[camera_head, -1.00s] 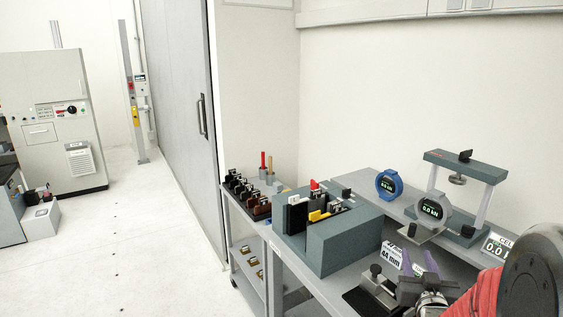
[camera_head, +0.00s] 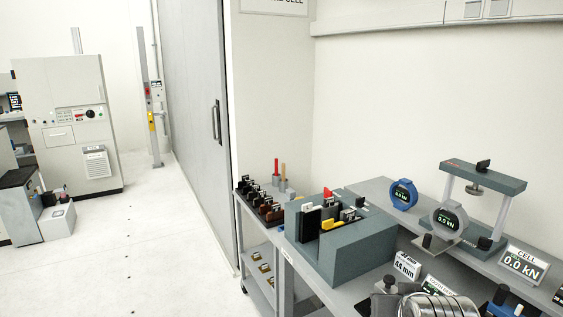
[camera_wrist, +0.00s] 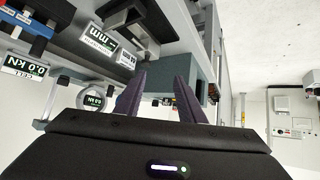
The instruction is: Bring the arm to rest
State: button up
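My gripper (camera_wrist: 160,79) shows in the wrist view, with its two dark purple fingers apart and nothing visible between them. Behind the fingers, the wrist view shows the workbench and its instruments upside down, apart from the gripper. In the head view, a ringed metal part (camera_head: 440,306), probably of my arm, shows at the bottom edge. My fingers are not discernible there.
The bench (camera_head: 374,187) carries a grey-green block holder (camera_head: 352,252), a blue round gauge (camera_head: 403,194), a loading frame (camera_head: 484,176) and a cell display (camera_head: 523,265). A trolley (camera_head: 257,252) stands left of it. The floor (camera_head: 130,255) at left is clear.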

jog(key=s+a+g+y, duration=0.1)
jog(key=s+a+g, duration=0.1)
jog(key=s+a, duration=0.2)
jog(key=s+a+n+g+y, duration=0.1)
jog(key=s+a+g, duration=0.1)
jog(key=s, duration=0.9)
jog(key=shift+a+r+n, duration=0.3)
jog(key=shift+a, duration=0.55)
